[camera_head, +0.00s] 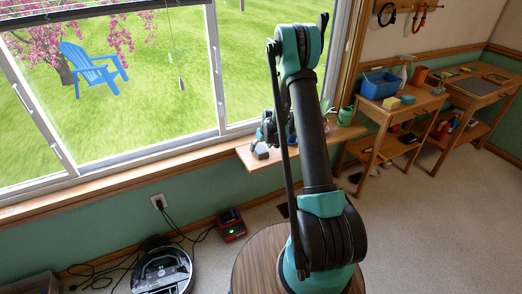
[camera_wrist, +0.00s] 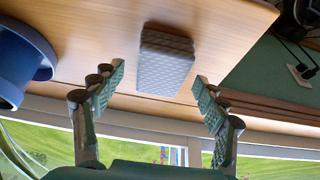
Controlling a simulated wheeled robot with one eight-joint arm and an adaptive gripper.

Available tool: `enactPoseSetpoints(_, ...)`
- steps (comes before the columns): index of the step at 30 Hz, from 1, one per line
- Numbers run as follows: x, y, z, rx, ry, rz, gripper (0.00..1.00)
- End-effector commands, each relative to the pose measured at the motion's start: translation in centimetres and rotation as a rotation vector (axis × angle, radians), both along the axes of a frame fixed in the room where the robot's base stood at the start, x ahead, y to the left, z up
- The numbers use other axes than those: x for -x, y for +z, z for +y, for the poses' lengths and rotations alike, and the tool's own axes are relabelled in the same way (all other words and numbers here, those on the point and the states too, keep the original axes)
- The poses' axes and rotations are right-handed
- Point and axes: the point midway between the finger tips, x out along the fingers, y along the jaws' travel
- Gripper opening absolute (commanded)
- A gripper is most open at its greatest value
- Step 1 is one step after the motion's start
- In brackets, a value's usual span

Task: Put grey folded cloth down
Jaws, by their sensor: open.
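The grey folded cloth (camera_wrist: 165,62) lies on the wooden window shelf (camera_wrist: 85,25) in the wrist view, a small quilted block. My gripper (camera_wrist: 159,78) is open, one finger to each side of the cloth with gaps showing; neither finger appears to touch it. In the head view the cloth (camera_head: 261,152) is a small grey shape on the shelf (camera_head: 285,150), just below my gripper (camera_head: 266,138). My arm hides part of the shelf there.
A blue round pot (camera_wrist: 20,60) stands on the shelf at the left of the wrist view. A green watering can (camera_head: 345,115) stands at the shelf's right end in the head view. A workbench with a blue bin (camera_head: 380,86) is at right. A robot vacuum (camera_head: 163,270) and cables lie on the floor.

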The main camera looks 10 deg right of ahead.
Motion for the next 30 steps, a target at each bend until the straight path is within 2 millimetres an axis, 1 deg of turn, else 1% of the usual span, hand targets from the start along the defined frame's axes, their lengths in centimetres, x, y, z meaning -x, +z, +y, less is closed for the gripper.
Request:
enactPoseSetpoints(1,0.4,0.8,-0.1,0.000,-0.001,0.000,0.73)
enactPoseSetpoints(9,2.1,5.1,-0.7,0.000,-0.001,0.000,0.73)
enactPoseSetpoints(15,3.1,7.8,-1.0,0.000,-0.001,0.000,0.73)
enactPoseSetpoints(18,3.5,8.8,-1.2,0.000,-0.001,0.000,0.73)
enactPoseSetpoints(23,3.9,9.6,-1.2,0.000,-0.001,0.000,0.73)
enactPoseSetpoints(25,4.4,10.1,-1.3,0.000,-0.004,0.001,0.73)
enactPoseSetpoints(28,5.9,11.6,-1.4,0.001,-0.018,0.003,0.73)
enactPoseSetpoints(30,7.7,13.0,-1.5,0.000,-0.035,0.005,0.73)
